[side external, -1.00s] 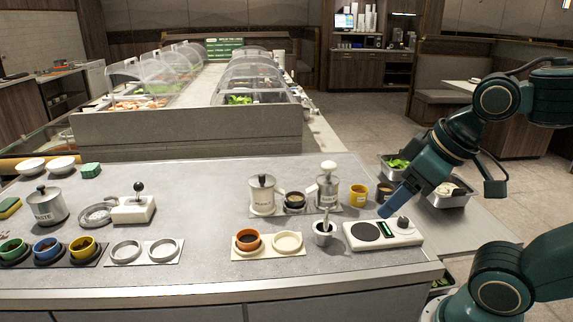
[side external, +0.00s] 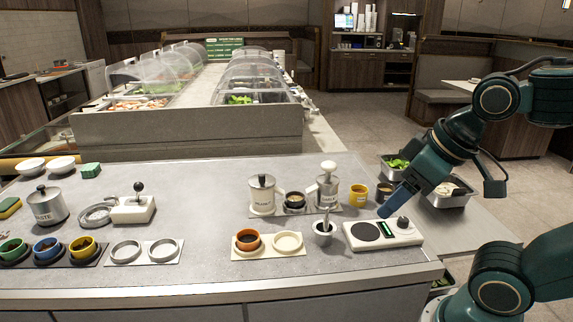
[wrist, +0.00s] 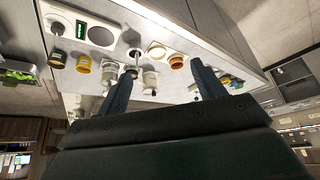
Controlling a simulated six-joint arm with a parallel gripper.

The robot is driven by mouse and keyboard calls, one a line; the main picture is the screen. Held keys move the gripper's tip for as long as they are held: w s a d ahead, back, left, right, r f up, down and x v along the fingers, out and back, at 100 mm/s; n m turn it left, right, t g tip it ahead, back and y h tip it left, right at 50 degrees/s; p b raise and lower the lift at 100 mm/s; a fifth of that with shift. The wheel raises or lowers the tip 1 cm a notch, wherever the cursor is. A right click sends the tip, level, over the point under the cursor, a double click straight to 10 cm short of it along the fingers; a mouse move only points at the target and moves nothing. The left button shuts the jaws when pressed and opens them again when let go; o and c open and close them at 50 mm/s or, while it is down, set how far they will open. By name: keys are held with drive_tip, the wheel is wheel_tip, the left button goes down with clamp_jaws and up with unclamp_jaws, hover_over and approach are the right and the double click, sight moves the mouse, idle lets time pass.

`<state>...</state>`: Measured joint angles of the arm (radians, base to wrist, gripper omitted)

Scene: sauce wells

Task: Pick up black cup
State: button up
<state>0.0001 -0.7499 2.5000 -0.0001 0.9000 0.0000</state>
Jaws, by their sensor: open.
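Two dark cups could be the black cup. One dark cup (side external: 385,190) stands at the right, beside the yellow cup and partly behind my gripper; it also shows in the wrist view (wrist: 58,59). Another dark cup (side external: 295,201) with tan contents sits between two metal canisters. My gripper (side external: 393,208) hangs above the scale at the right, its blue fingers pointing down and left. In the wrist view my gripper (wrist: 163,88) has its fingers wide apart with nothing between them.
The yellow cup (side external: 358,194) and a canister (side external: 327,187) stand close by. An orange cup (side external: 248,240) sits in a white holder. The counter's front strip is clear.

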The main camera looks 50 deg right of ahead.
drive_tip(key=shift+o, duration=0.6)
drive_tip(key=shift+w+r, duration=0.1)
drive_tip(key=w+d+r+m+g, duration=0.1)
drive_tip(key=w+d+r+m, duration=0.3)
drive_tip(key=w, duration=0.6)
drive_tip(key=w+d+m+g, duration=0.2)
drive_tip(key=w+m, duration=0.3)
drive_tip(key=w, duration=0.4)
drive_tip(key=w+d+f+m+g, duration=0.2)
drive_tip(key=w+d+f+m, duration=0.7)
drive_tip(key=w, duration=0.7)
drive_tip(key=d+f, duration=0.3)
drive_tip(key=f, duration=0.1)
drive_tip(key=shift+d+f+m+g, duration=0.3)
drive_tip(key=shift+d+f, duration=0.05)
drive_tip(key=shift+d, duration=0.05)
